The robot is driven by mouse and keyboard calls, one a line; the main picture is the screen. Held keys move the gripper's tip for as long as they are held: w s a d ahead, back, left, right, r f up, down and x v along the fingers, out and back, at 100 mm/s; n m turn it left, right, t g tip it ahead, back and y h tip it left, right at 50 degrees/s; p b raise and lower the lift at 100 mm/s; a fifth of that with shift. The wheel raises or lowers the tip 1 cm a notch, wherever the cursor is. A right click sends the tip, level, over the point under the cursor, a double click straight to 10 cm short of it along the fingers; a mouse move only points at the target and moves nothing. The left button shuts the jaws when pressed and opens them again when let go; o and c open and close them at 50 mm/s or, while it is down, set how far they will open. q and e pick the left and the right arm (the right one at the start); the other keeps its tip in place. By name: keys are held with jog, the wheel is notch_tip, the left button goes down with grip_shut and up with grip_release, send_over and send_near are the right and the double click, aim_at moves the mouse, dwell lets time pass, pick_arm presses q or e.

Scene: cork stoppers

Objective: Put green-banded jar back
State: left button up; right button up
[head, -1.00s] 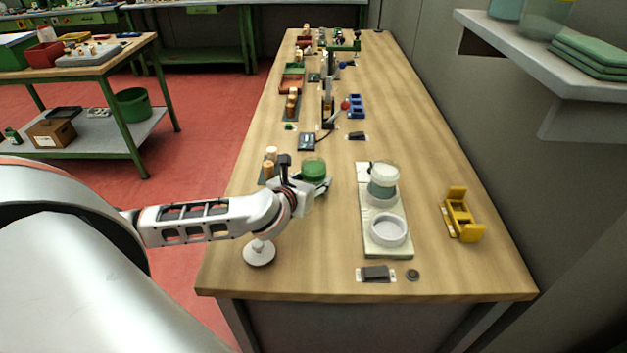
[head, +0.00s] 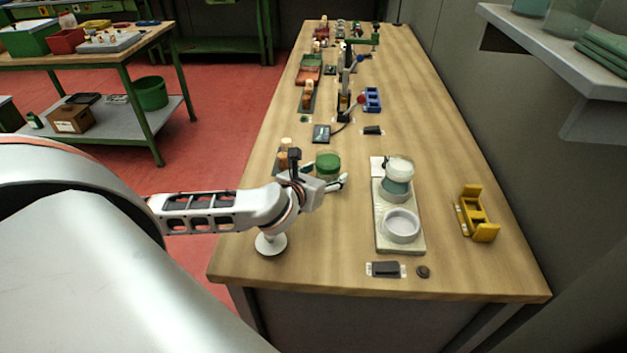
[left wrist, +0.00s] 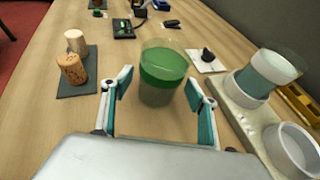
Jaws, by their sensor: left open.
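The green-banded jar (head: 328,166) is a clear jar with a green band, standing upright on the table. In the left wrist view the jar (left wrist: 163,70) is between the fingertips, with visible room on both sides. My left gripper (head: 327,174) is open; its fingers (left wrist: 160,80) hold nothing. A pale board (head: 403,244) to the right has two round white seats. The front seat (head: 401,226) is empty; the rear one holds a teal-banded jar (head: 397,178). My right gripper is out of view.
Corks (left wrist: 72,68) stand on a dark mat left of the gripper. A white-based stand (head: 270,245) is below my forearm. A yellow holder (head: 478,213) is at the right, a dark block (head: 385,269) at the front.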

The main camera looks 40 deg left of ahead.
pick_arm(q)
jog(key=v, duration=1)
